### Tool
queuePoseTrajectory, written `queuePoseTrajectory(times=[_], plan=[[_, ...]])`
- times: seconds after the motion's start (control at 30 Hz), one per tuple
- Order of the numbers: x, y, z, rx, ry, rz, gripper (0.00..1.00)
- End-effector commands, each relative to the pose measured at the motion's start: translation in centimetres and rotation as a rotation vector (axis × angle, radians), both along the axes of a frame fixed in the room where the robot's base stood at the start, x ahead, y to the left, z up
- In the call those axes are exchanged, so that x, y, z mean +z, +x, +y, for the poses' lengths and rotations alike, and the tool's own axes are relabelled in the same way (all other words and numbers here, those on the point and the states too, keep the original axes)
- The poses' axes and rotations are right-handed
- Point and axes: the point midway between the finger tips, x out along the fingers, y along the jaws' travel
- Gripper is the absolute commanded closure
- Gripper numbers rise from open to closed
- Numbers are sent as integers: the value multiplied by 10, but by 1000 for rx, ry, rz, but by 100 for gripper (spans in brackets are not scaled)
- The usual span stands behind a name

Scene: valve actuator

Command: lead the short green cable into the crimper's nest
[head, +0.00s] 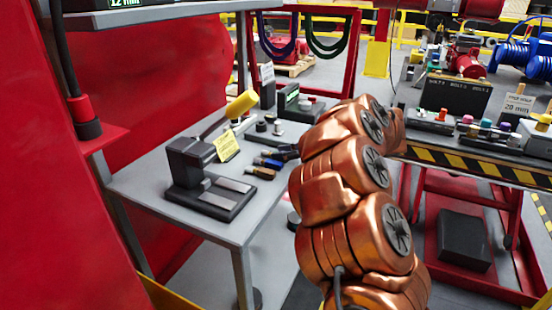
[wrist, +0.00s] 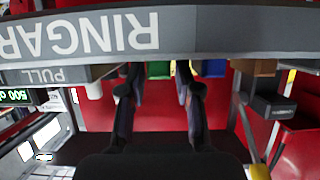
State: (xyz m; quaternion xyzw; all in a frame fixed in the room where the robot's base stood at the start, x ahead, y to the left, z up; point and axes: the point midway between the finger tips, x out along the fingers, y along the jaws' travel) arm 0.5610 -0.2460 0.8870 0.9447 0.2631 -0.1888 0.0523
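A dark green cable (head: 327,45) hangs in a loop from the red frame at the back in the head view; I cannot tell whether it is the short one. On the grey table stands a black device with a yellow-ended lever (head: 242,103) and a yellow tag, which may be the crimper. Its nest cannot be made out. My gripper (wrist: 157,80) shows in the wrist view with its two dark fingers apart and nothing seen between them. In the head view the gripper is hidden behind my copper arm.
A black block-shaped device (head: 192,160) stands at the front of the grey table (head: 140,185), with small coloured parts behind it. A purple cable (head: 277,47) hangs beside the green one. A striped-edge bench (head: 470,163) stands right. A lettered grey beam (wrist: 160,35) crosses the wrist view.

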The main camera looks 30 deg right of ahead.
Motion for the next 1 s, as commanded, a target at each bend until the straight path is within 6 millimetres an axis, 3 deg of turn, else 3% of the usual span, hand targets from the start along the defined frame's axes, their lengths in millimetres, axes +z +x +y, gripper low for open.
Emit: queuePoseTrajectory(times=[0.37,0.7,1.0], plan=[[-4,10,6,0,1,-2,67],[-4,10,6,0,1,-1,100],[-4,10,6,0,1,-1,100]])
